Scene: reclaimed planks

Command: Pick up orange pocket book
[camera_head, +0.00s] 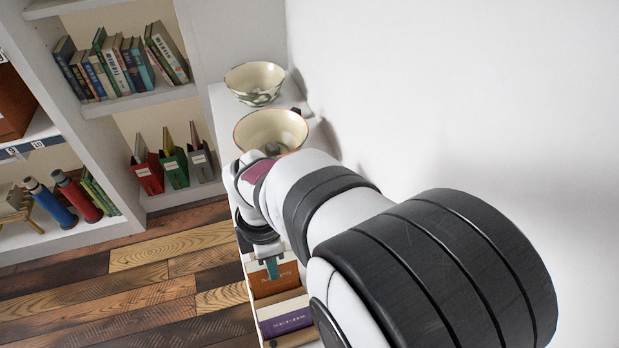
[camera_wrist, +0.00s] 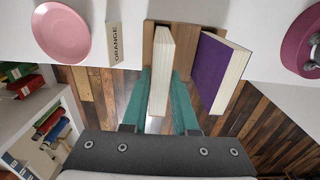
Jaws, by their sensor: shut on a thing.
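The orange pocket book (camera_head: 286,281) stands in the rack on the white shelf unit, its orange cover facing the head camera. The wrist view shows its pale page edges (camera_wrist: 161,72) from above. My gripper (camera_wrist: 161,92) has its teal fingers on either side of this book and is shut on it. In the head view a teal finger (camera_head: 272,267) lies against the orange cover. The book is upright, beside a purple book (camera_wrist: 222,68) and apart from it at the top. Whether it has left its support cannot be told.
An "ORANGE" label block (camera_wrist: 115,43) and a pink plate (camera_wrist: 62,32) are left of the rack in the wrist view. A magenta round dish (camera_wrist: 302,50) is at right. Two bowls, the nearer one (camera_head: 270,131) close to my wrist, stand along the white wall. Bookshelves (camera_head: 160,98) are at left.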

